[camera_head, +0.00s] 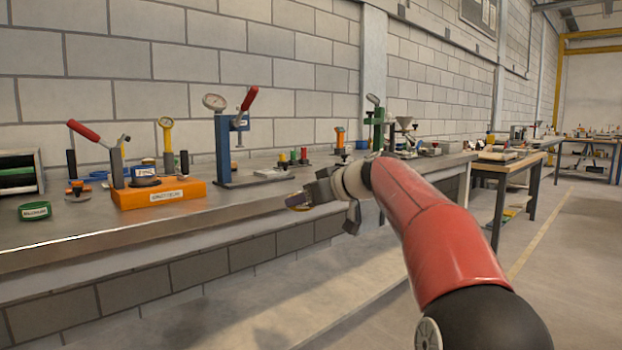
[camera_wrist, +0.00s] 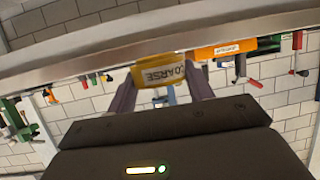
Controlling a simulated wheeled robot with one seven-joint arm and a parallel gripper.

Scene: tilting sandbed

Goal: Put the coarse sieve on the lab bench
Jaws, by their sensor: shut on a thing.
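The coarse sieve is a small yellow ring with a white label reading COARSE (camera_wrist: 160,74), shown upside down in the wrist view. My gripper (camera_wrist: 161,84) is shut on it, one dark finger on each side. In the head view the sieve (camera_head: 298,201) is a small yellowish piece at the tip of my gripper (camera_head: 308,196), partly hidden by the fingers. The lab bench (camera_head: 85,234) runs along the wall with a grey metal top. The sieve overlaps the bench's front edge in the picture; I cannot tell whether it is above the top or in front.
An orange block (camera_head: 160,193), a green ring (camera_head: 34,211) and a blue press with a gauge (camera_head: 223,150) stand on the bench. Small colored pieces (camera_head: 293,157) lie farther back. The bench top's front strip is bare. Another table (camera_head: 505,165) stands to the right.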

